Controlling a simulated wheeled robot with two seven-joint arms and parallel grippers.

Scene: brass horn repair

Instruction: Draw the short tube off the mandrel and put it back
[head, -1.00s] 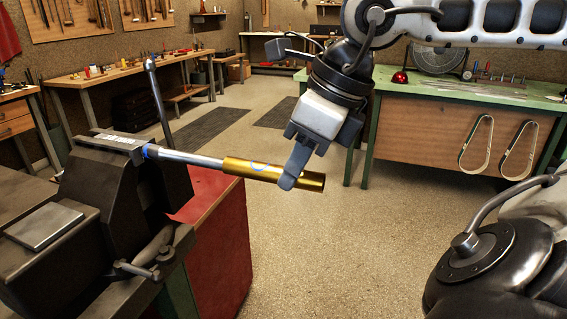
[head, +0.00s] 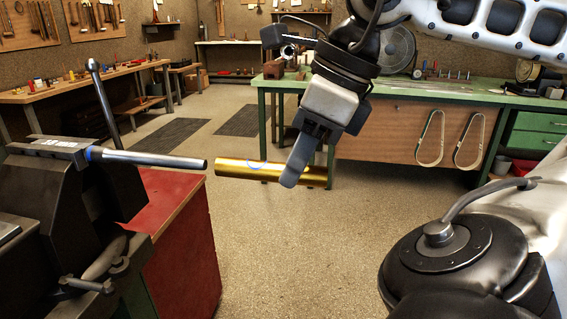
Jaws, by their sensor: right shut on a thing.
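The short brass tube (head: 235,168) is held level in the air by my right gripper (head: 296,172), whose fingers are shut around it toward its right part. A blue mark shows on the tube near its middle. The steel mandrel (head: 150,158) sticks out to the right from the vise (head: 75,195), with a blue band near the jaws. Its tip is bare, and a small gap lies between it and the tube's left end. The two look roughly in line. My left gripper is not in view.
A red cabinet (head: 185,250) stands under the vise at the left. A green bench (head: 420,92) with a fan (head: 390,50) and hanging loops is behind my right arm. Wooden benches (head: 85,85) line the left wall. The floor below the tube is clear.

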